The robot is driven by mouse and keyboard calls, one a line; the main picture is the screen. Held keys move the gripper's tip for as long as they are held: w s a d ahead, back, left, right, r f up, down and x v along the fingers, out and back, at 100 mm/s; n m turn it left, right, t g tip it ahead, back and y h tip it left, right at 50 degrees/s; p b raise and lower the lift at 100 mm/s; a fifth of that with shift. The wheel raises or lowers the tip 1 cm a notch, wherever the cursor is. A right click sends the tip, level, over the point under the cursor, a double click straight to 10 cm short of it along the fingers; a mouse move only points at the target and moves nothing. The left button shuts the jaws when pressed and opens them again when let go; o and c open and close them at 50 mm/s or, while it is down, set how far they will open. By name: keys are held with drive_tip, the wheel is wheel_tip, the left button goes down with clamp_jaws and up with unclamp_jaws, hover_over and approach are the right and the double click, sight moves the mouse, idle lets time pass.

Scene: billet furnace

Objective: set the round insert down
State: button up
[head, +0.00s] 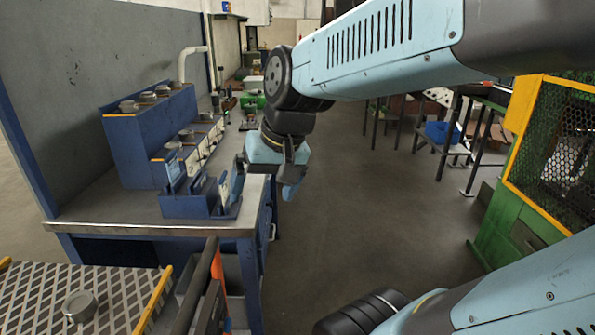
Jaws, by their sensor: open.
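My gripper (289,188) hangs at the end of my light blue arm, just off the right end of the workbench, in front of the aisle floor. It is open, and I see nothing held in it. Several round grey metal inserts sit on the blue stepped rack, such as one on its upper step (147,97) and one on its lower step (186,135). Another round grey insert (79,305) rests upright on the diamond-patterned tray (125,318) at the lower left, far from my gripper. I cannot tell which one the task means.
The blue rack (125,150) stands on the grey workbench (100,213). A blue holder (190,207) with upright plates is at the bench's front right, close to my gripper. A green machine with a yellow-framed mesh guard (567,150) stands at right. The aisle floor between is clear.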

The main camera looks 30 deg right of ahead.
drive_tip(key=s+d+r+n+t+h, duration=0.1)
drive_tip(key=s+d+r+h, duration=0.1)
drive_tip(key=d, duration=0.3)
drive_tip(key=shift+s+d+r+t, duration=0.15)
drive_tip(key=shift+d+r+t, duration=0.2)
drive_tip(key=shift+r+t, duration=0.1)
